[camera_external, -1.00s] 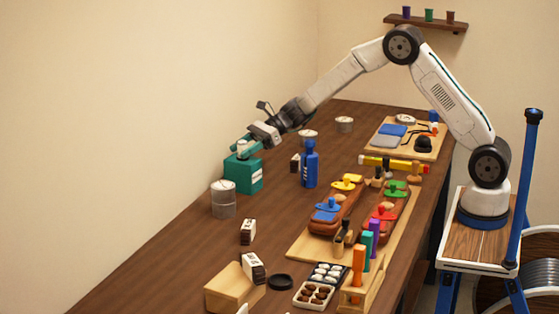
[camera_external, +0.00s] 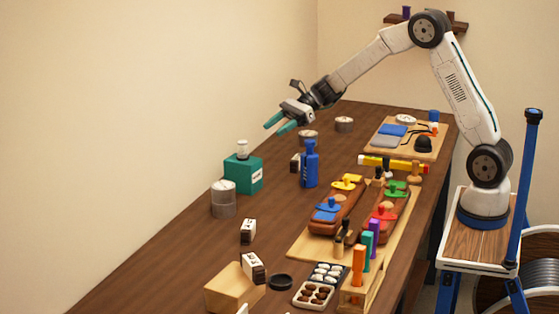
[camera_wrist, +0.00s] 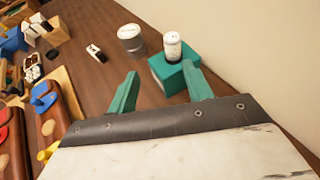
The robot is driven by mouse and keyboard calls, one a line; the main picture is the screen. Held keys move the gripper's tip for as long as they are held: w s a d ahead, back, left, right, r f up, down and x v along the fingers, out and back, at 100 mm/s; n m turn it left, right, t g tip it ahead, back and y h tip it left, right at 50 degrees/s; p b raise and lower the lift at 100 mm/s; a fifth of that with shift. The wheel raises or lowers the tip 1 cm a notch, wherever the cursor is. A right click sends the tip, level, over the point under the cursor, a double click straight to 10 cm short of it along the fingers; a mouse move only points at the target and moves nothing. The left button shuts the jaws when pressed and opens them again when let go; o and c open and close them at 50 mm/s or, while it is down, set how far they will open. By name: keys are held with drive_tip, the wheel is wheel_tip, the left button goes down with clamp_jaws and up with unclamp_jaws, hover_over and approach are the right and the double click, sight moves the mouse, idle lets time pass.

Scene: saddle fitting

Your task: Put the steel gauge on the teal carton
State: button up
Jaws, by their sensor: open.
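The teal carton (camera_external: 243,177) stands on the table near the wall; it also shows in the wrist view (camera_wrist: 168,76). The steel gauge (camera_external: 242,150), a small pale piece with a dark band, stands upright on top of the carton; the wrist view shows it there too (camera_wrist: 172,46). My gripper (camera_external: 274,129) is open and empty, above and to the right of the carton, apart from it and the gauge. In the wrist view its teal fingers (camera_wrist: 160,69) are spread, the right one overlapping part of the carton.
A grey metal can (camera_external: 223,200) stands just in front of the carton. A blue bottle (camera_external: 310,165) stands to its right. Two-tone blocks (camera_external: 248,231) and a wooden block (camera_external: 232,289) lie nearer. A board with saddles (camera_external: 328,212) fills the right middle.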

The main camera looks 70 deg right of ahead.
drive_tip(key=s+a+r+n+g+h, duration=0.1)
drive_tip(key=s+a+r+n+g, duration=0.2)
drive_tip(key=s, duration=0.5)
drive_tip(key=s+a+r+n+h, duration=0.1)
drive_tip(key=s+r+n, duration=0.1)
drive_tip(key=s+n, duration=0.45)
drive_tip(key=s+a+r+n+g+h, duration=0.1)
drive_tip(key=s+a+r+n+g, duration=0.15)
drive_tip(key=s, duration=0.65)
drive_tip(key=s+d+f+n+h, duration=0.1)
drive_tip(key=s+d+n+h, duration=0.1)
drive_tip(key=s, duration=0.6)
drive_tip(key=s+d+n+h, duration=0.3)
drive_tip(key=s+n, duration=0.3)
drive_tip(key=s, duration=0.2)
drive_tip(key=s+d+f+n+h, duration=0.1)
drive_tip(key=s+d+n+h, duration=0.2)
drive_tip(key=s, duration=0.5)
drive_tip(key=shift+s+d+f+n+g, duration=0.35)
drive_tip(key=shift+d+n, duration=0.15)
drive_tip(key=shift+d, duration=0.2)
